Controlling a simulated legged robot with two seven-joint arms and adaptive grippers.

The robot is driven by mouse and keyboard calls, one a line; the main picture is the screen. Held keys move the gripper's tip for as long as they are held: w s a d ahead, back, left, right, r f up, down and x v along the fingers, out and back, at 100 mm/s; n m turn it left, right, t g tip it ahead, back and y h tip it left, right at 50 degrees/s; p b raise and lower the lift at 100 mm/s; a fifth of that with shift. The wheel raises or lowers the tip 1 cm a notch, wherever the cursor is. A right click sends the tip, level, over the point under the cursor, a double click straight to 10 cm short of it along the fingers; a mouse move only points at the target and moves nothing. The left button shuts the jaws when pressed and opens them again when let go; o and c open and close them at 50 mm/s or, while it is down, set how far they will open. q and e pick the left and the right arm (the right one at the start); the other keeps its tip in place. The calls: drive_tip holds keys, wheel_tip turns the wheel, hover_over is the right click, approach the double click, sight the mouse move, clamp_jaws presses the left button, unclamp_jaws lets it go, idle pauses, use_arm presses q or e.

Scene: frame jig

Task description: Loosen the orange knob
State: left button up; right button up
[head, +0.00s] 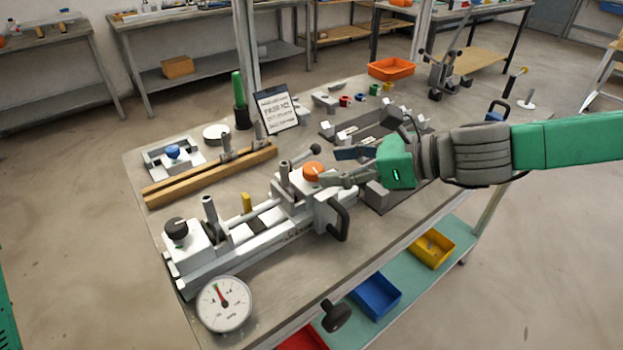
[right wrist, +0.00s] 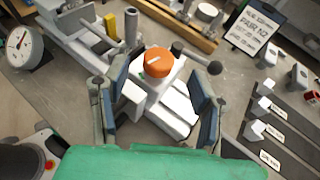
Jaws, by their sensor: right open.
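The orange knob (head: 313,171) sits on top of a white block on the frame jig (head: 240,247), with a white mark on its top. It also shows in the right wrist view (right wrist: 158,62), ahead of the fingers and between their lines. My right gripper (head: 338,167) is beside the knob, coming from the right in the head view. In the right wrist view its two fingers (right wrist: 158,95) stand wide apart with nothing between the pads. I cannot tell whether a finger touches the knob. My left gripper is not in view.
A black knob (head: 176,229) and a dial gauge (head: 224,304) are at the jig's near left end. A black handle (head: 341,222) stands out at its front. A ball-ended lever (head: 314,150) rises behind the orange knob. A sign (head: 276,109) stands farther back.

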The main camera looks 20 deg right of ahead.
sight(317, 168)
drive_tip(key=x, duration=0.3)
drive_tip(key=shift+w+a+f+b, duration=0.15)
drive_tip(key=shift+w+f+b, duration=0.1)
drive_tip(key=shift+w+b, duration=0.1)
drive_tip(key=shift+w+a, duration=0.25)
drive_tip(key=shift+a, duration=0.35)
drive_tip(key=shift+d+f, duration=0.1)
clamp_jaws()
